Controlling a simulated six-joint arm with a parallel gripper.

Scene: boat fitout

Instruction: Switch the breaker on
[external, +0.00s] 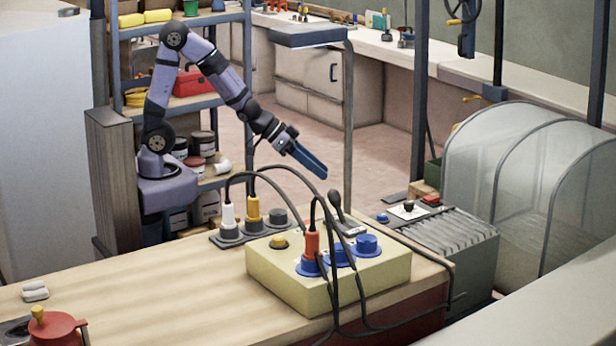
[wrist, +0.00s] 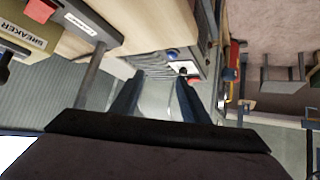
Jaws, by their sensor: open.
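A panel lettered BREAKER (wrist: 22,36) shows at the upper left of the wrist view, partly cut off by the frame edge. A red part (wrist: 40,10) is beside it. A grey rod (wrist: 90,72) reaches down from a small box with a white label (wrist: 80,24). In the external view, a black-knobbed lever (external: 335,199) stands on a small plate behind the yellow box (external: 340,290). I cannot tell whether the breaker is on or off. My gripper (external: 318,170) is open and empty above and behind that lever; its fingers also show in the wrist view (wrist: 160,82).
The yellow box carries blue sockets, a yellow button (external: 279,241) and an orange plug (external: 312,244). Black cables arch over it and hang at its front. A grey ribbed cabinet (external: 465,260) stands to the right. The bench's left part (external: 150,285) is mostly clear.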

